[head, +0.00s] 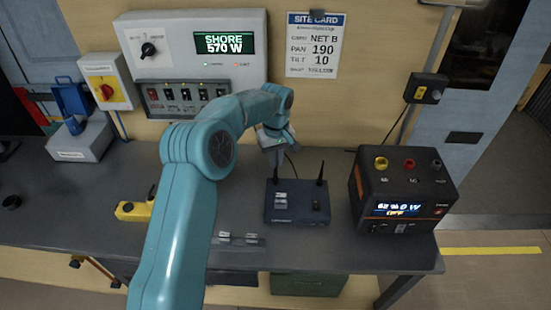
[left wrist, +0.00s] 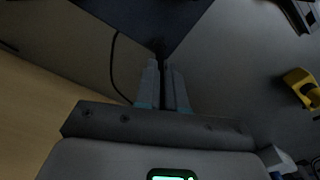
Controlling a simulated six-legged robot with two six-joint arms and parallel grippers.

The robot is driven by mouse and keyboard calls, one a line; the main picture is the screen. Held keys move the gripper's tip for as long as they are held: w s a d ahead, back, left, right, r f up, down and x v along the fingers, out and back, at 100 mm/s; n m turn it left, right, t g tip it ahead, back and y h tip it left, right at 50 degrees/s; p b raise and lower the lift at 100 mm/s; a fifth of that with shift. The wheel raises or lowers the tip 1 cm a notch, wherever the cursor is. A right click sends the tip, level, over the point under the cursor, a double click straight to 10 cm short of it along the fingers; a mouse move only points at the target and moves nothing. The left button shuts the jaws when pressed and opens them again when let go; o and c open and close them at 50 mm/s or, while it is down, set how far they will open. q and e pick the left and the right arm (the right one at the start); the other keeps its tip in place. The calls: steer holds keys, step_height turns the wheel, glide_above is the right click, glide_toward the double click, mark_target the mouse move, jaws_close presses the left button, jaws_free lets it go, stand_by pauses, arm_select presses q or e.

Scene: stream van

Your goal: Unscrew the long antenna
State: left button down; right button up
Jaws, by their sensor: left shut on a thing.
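The dark blue router box (head: 297,218) stands on the grey bench with an antenna upright at each back corner. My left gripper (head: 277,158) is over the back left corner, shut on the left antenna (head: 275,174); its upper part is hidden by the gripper. In the left wrist view my two fingers (left wrist: 164,88) close around a thin dark rod, with the router's underlit dark body (left wrist: 140,18) beyond. The right antenna (head: 320,172) stands free and tilts slightly. I cannot compare the two lengths. My right gripper is not in view.
A black power station (head: 402,190) stands right of the router. A yellow tool (head: 134,210) lies at left on the bench (head: 110,180). A grey box with a blue clamp (head: 84,142) sits at the back left. A switch panel (head: 192,55) and site card (head: 315,45) hang behind.

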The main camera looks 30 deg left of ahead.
arm_select(q)
steer(key=c, duration=1.3)
jaws_free()
steer(key=shift+w+d, duration=0.1)
steer(key=shift+w, duration=0.05)
steer(key=shift+m, duration=0.6)
steer(key=shift+s+m+p, duration=0.2)
steer(key=shift+m+p, duration=0.3)
steer(key=shift+m, duration=0.9)
